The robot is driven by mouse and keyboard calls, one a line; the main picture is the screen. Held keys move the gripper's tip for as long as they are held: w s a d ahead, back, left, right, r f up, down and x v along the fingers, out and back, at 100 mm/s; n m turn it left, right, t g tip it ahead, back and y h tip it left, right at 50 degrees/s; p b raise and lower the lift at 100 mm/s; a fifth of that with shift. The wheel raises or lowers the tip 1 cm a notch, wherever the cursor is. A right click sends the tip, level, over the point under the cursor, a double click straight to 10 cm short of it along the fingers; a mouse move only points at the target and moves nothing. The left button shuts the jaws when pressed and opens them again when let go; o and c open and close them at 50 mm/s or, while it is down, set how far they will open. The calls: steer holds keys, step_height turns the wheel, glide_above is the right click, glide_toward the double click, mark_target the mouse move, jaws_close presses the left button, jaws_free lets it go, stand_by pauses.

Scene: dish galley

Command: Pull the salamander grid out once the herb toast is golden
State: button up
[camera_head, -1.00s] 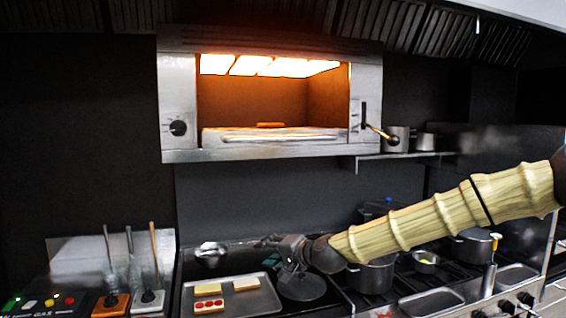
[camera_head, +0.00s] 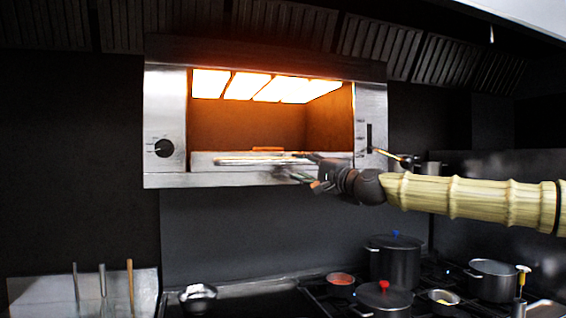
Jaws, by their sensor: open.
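The salamander (camera_head: 165,110) hangs on the back wall with its heater panels glowing orange. Its grid (camera_head: 205,160) sits inside the opening, with a pale handle bar (camera_head: 250,162) along the front. The herb toast (camera_head: 268,149) shows as a thin orange-lit edge on the grid; its top and browning cannot be judged from here. My gripper (camera_head: 302,172) is at the right part of the grid's front, close to the right end of the handle bar. It is open, with its fingers pointing left. I cannot tell whether the bar lies between the fingers.
A lever with a dark knob (camera_head: 406,161) sticks out at the salamander's right side, just above my arm. Below stand a tall dark pot (camera_head: 395,262), a red-knobbed pot (camera_head: 383,298) and another pot (camera_head: 494,280). The wall space under the salamander is clear.

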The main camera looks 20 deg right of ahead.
mark_target(287, 163)
steer(key=shift+p+x, duration=1.05)
steer(key=shift+x, duration=3)
steer(key=shift+f, duration=0.15)
steer(key=shift+a, duration=0.1)
jaws_close()
